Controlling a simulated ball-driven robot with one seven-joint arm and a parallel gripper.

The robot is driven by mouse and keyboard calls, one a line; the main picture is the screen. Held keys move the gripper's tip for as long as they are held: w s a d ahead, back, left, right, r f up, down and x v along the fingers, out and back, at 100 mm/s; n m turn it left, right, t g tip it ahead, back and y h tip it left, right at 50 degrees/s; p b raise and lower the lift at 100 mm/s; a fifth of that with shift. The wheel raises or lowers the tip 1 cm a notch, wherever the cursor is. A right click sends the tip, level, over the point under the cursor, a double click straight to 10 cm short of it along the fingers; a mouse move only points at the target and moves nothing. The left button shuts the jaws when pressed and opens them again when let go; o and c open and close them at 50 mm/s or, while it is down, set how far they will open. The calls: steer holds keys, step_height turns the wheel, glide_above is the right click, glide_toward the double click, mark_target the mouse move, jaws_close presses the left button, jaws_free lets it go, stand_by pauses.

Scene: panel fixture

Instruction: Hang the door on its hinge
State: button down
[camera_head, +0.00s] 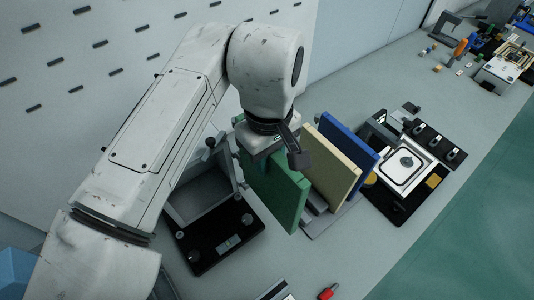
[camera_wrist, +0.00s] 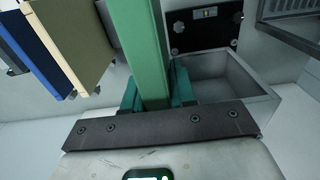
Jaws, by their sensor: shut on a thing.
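My gripper (camera_head: 262,150) is shut on the top edge of a green door panel (camera_head: 280,190). In the wrist view the two teal fingers of the gripper (camera_wrist: 155,92) press on both faces of the green panel (camera_wrist: 148,45). The panel is upright, between the grey box fixture (camera_head: 192,203) and the cream panel. The fixture has an open top and a black plate (camera_head: 225,243); it also shows in the wrist view (camera_wrist: 235,82). I cannot make out the hinge, and I cannot tell whether the panel's lower edge touches anything.
A cream panel (camera_head: 333,163) and a blue panel (camera_head: 350,145) stand upright in a grey rack (camera_head: 318,217) close beside the green one. A black tray with a framed white plate (camera_head: 407,163) lies to the right. A red item (camera_head: 327,292) lies at the front.

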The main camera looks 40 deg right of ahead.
step_height(320, 180, down, 6)
steer(key=b, duration=0.3)
steer(key=shift+r, duration=0.1)
stand_by(0.5)
steer(key=shift+p, duration=0.6)
stand_by(1.7)
steer(key=shift+f+b, duration=1.05)
steer(key=shift+f, duration=0.7)
steer(key=c, duration=0.8)
jaws_free()
steer(key=shift+c, duration=0.2)
steer(key=shift+s, duration=0.1)
step_height(320, 180, up, 11)
glide_above(269, 184)
steer(key=w+d, duration=0.1)
steer(key=w, duration=0.1)
steer(key=shift+s+b, duration=0.25)
steer(key=shift+b, duration=0.05)
